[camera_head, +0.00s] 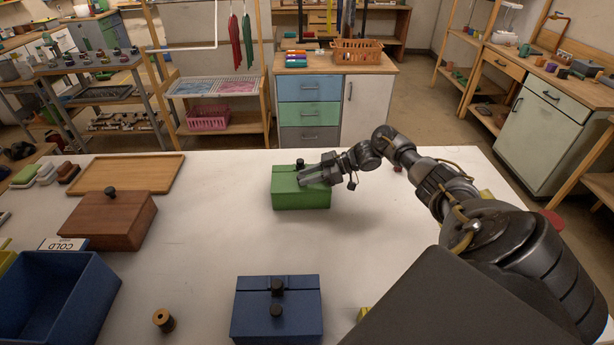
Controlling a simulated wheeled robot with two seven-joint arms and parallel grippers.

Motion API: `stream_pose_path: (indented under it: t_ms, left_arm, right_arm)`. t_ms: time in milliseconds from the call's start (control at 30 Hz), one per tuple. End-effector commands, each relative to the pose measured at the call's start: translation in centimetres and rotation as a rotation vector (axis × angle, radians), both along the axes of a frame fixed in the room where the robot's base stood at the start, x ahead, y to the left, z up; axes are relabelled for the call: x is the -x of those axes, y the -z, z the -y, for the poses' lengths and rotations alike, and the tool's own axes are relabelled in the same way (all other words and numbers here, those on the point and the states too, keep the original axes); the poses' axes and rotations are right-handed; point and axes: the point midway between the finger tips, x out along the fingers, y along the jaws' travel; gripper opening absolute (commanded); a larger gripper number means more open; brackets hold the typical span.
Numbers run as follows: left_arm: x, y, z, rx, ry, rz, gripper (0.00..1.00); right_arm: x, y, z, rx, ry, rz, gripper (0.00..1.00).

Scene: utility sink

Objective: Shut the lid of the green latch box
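The green latch box (290,199) stands on the white table, near its far edge at the middle. Its lid (287,183) looks down on the box, though I cannot tell whether it is fully closed. A dark knob shows at the top of the box. My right gripper (303,179) is over the right part of the lid, touching or very close to it, and hides part of it. Whether its fingers are open or shut does not show clearly. My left gripper is not in view.
A blue box (277,328) with dark knobs stands at the front, and a brown box (108,231) at the left. A wooden tray (128,175), a blue open bin (92,292) and a spool (163,320) are also on the table. The table between is clear.

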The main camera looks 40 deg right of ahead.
Motion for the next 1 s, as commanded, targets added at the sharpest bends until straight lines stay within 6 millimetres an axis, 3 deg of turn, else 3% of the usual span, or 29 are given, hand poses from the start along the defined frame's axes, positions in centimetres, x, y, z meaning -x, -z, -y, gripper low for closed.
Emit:
stream_pose_path:
  t_ms: [33,100,467,1000]
  left_arm:
    - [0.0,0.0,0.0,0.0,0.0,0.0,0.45]
    - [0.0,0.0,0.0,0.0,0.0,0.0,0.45]
    - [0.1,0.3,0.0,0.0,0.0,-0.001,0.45]
    - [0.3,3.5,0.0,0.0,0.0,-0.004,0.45]
  right_arm:
    - [0.0,0.0,0.0,0.0,0.0,0.001,0.37]
    - [-0.1,0.0,-0.1,0.0,-0.001,0.001,0.46]
    - [0.3,-0.2,0.4,0.0,0.0,0.004,0.47]
    - [5.5,-3.5,7.0,0.002,-0.001,0.002,0.47]
